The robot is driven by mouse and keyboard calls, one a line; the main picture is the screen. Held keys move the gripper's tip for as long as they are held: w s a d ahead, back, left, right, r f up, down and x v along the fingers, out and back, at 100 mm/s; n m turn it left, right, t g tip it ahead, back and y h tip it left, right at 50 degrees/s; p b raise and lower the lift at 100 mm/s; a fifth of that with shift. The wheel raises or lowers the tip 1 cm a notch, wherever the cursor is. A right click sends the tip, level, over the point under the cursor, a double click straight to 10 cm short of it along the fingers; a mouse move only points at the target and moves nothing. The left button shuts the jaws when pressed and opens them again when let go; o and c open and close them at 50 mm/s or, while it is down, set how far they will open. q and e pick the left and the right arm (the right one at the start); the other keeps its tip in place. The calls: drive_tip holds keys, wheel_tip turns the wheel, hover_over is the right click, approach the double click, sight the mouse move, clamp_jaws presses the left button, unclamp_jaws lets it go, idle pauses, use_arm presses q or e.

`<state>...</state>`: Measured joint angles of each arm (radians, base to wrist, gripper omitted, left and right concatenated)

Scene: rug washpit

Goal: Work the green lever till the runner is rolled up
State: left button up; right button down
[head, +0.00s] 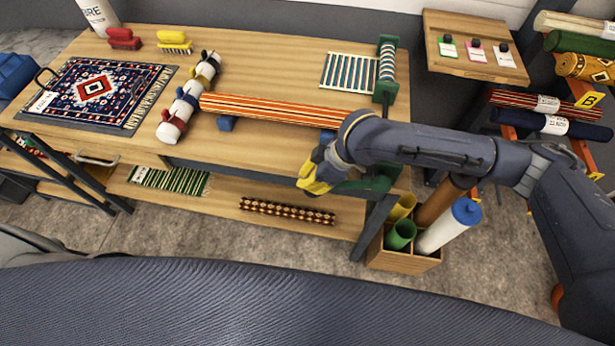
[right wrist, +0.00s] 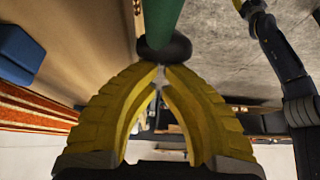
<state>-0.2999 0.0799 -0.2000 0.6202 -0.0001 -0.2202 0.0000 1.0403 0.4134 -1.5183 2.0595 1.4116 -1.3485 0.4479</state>
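The striped runner (head: 350,73) lies partly flat at the bench's right end. Its right part is wound into a roll (head: 387,68) between green brackets. The green lever (head: 369,185) shows in part at the bench's front right, beneath my right arm. In the right wrist view the lever (right wrist: 163,16) is a green bar with a dark knob (right wrist: 165,46). My right gripper (head: 316,177) has yellow fingers, and its fingertips (right wrist: 162,68) are together at the knob's near edge. The knob does not appear to be between them. My left gripper is not in view.
An orange striped roll (head: 270,108) lies on blue blocks along the bench's front edge. A white roll with straps (head: 187,100) and a patterned rug (head: 95,92) lie further left. A wooden box of tubes (head: 405,262) stands on the floor below my right arm.

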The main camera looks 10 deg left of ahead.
idle(0.3)
wheel_tip(320, 180, up, 13)
drive_tip(key=d, duration=0.2)
drive_tip(key=shift+d, duration=0.3)
drive_tip(key=shift+s, duration=0.15)
idle(1.4)
